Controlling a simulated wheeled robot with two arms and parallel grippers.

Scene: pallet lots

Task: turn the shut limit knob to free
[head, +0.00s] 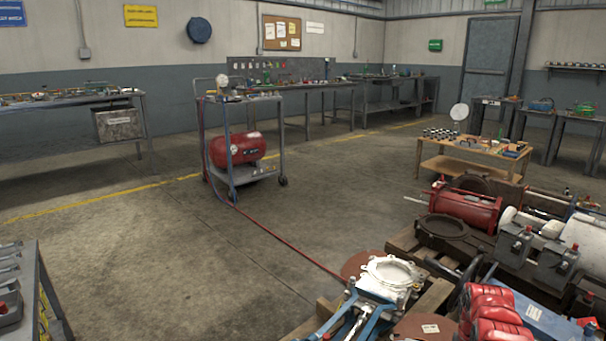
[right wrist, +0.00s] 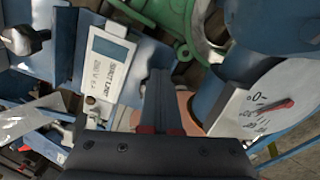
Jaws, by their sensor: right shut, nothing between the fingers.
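In the right wrist view a white label plate (right wrist: 107,70), with rotated lettering that seems to read shut limit, is fixed on a blue-grey housing. My right gripper (right wrist: 160,75) is shut and empty, its dark fingers pointing just right of the plate. Whether the fingertips touch anything is unclear. A rounded grey metal piece (right wrist: 22,40) sticks out at upper left; I cannot tell if it is the knob. No knob pointer or free mark is legible. My left gripper is not in view, and the right one cannot be made out in the head view.
A pale scale plate with a red pointer (right wrist: 272,108) lies close right of the fingers. A green casting (right wrist: 180,22) is beyond them. In the head view, machine parts crowd the pallet (head: 402,238); a red compressor tank (head: 237,149) stands on a cart. Mid-floor is mostly clear.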

